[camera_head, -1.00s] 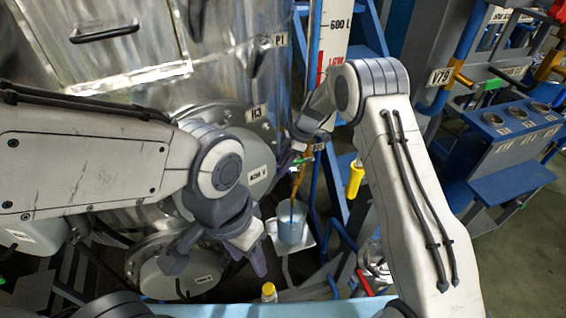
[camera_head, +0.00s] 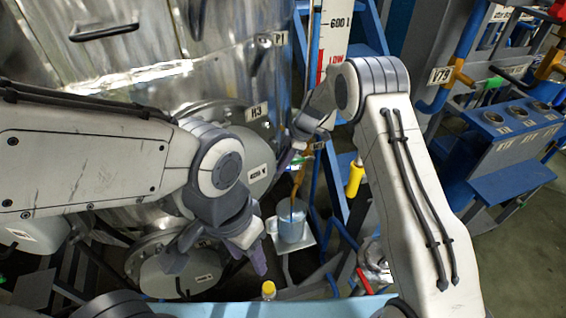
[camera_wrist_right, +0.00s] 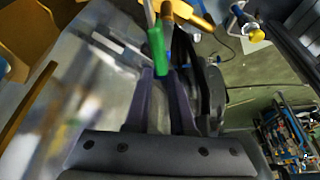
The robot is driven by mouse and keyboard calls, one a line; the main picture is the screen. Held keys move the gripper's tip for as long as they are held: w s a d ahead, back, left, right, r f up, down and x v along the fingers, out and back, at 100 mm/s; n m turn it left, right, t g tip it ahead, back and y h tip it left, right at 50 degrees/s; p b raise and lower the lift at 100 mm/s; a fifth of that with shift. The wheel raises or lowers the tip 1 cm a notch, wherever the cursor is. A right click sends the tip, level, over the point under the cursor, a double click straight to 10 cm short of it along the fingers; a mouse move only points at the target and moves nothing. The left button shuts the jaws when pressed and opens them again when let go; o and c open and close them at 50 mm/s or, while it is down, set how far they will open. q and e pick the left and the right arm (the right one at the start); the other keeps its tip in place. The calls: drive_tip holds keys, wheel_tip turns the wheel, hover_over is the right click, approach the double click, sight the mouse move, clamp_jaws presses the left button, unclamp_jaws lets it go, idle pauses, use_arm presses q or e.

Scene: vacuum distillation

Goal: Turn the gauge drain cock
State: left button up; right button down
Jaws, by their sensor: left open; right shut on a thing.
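The drain cock's green handle (camera_wrist_right: 157,48) shows in the right wrist view, at the fingertips of my right gripper (camera_wrist_right: 160,80), which is shut on it. In the head view my right gripper (camera_head: 287,158) is by the level gauge's lower end, and the handle is mostly hidden there. A brownish tube (camera_head: 299,182) runs down from the cock into a beaker (camera_head: 291,228) of bluish liquid. My left gripper (camera_head: 216,262) is open and empty, in front of the vessel's lower round cover (camera_head: 190,278).
The steel vessel (camera_head: 120,65) fills the left. The gauge scale (camera_head: 337,35) stands beside blue frame members. A yellow handle (camera_head: 355,178) is right of the beaker. A small yellow-capped bottle (camera_head: 268,290) is at the bottom edge. A blue valve panel (camera_head: 508,130) is at right.

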idle(0.9)
drive_tip(key=shift+s+f+n+b, duration=0.1)
drive_tip(key=shift+n+b, duration=0.2)
drive_tip(key=shift+b, duration=0.4)
drive_tip(key=shift+s+d+n+g+h+b, duration=0.15)
drive_tip(key=shift+s+n+g+b, duration=0.25)
drive_tip(key=shift+n+b, duration=0.45)
drive_tip(key=shift+s+d+n+g+h+b, duration=0.15)
drive_tip(key=shift+s+n+g+b, duration=0.25)
drive_tip(key=shift+n+b, duration=0.45)
drive_tip(key=shift+s+d+n+g+b, duration=0.15)
drive_tip(key=shift+s+n+g+b, duration=0.2)
drive_tip(key=shift+n+b, duration=0.5)
drive_tip(key=shift+r, duration=0.2)
drive_tip(key=c, duration=0.8)
unclamp_jaws()
drive_tip(key=shift+o, duration=0.2)
